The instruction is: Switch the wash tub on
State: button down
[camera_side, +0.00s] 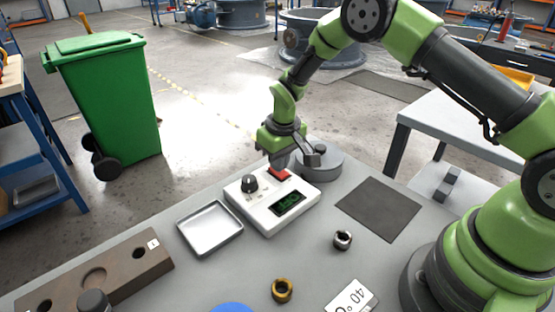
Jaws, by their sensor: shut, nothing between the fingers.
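A white control box (262,212) stands on the grey table, with a black knob (249,183), a lit green display (288,203) and a red switch (278,174) on its top. I cannot tell whether the switch is pressed. My gripper (279,167) is shut and empty, pointing down right at the red switch; its tips partly hide the switch, and I cannot tell whether they touch it. A round grey thing (325,165), perhaps the wash tub, stands just behind the box, partly hidden by my gripper.
A silver tray (210,228) lies left of the box, and a brown block with holes (133,268) is further left. A dark mat (379,209) lies to the right. A steel ring (342,239) and a brass ring (282,290) are in front.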

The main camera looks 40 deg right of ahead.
aim_at(284, 175)
jog(key=shift+r, duration=0.1)
notch_tip(284, 175, up, 14)
jog(key=s, duration=0.1)
jog(key=shift+s, duration=0.35)
jog(key=shift+w+f, duration=0.2)
jog(key=shift+w, duration=0.5)
jog(key=f, duration=0.4)
jog(key=w+f, duration=0.1)
jog(key=f, duration=0.9)
jog(key=shift+w, duration=0.35)
